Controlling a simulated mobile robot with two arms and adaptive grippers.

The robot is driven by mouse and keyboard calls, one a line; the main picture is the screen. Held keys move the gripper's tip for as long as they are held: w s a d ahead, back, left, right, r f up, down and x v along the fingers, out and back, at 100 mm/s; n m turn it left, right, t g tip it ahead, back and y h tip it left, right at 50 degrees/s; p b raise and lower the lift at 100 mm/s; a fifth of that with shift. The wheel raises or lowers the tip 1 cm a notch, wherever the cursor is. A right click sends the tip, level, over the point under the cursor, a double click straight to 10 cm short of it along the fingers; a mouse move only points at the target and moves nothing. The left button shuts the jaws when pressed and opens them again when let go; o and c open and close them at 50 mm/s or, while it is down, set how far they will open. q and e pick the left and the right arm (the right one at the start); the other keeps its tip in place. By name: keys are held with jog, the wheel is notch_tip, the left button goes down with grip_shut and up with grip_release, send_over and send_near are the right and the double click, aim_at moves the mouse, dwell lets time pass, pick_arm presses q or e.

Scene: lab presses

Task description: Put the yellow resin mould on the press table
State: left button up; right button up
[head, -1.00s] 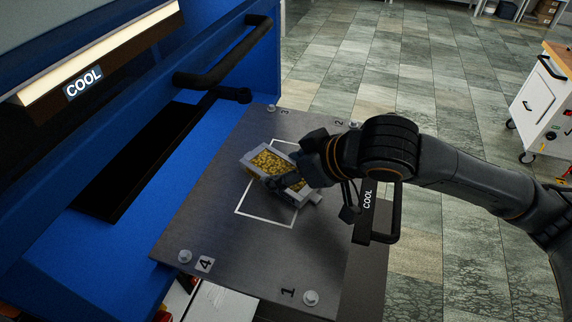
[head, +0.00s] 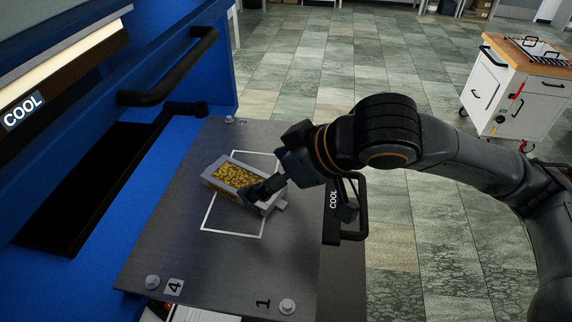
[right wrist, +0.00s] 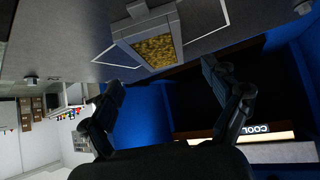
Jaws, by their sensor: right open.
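The resin mould (head: 232,175) is a grey open box filled with yellow grains. It sits on the dark press table (head: 170,235), turned askew and crossing the white outline on its left and right sides. My right gripper (head: 262,190) is at the mould's right end in the head view, where its fingers hide part of the rim. In the right wrist view, my right gripper (right wrist: 165,85) has its fingers spread wide and empty, with the mould (right wrist: 153,48) beyond the gap between them. My left gripper is not in view.
The blue press body (head: 60,215) with a black handle (head: 170,75) rises at the left. Bolts and numbers mark the table's corners. A black bar handle (head: 357,210) is at the table's right edge. A white cart (head: 515,95) stands on the open tiled floor at the right.

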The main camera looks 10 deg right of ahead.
jog(key=v, duration=0.6)
jog(key=shift+s, duration=0.1)
dwell(0.3)
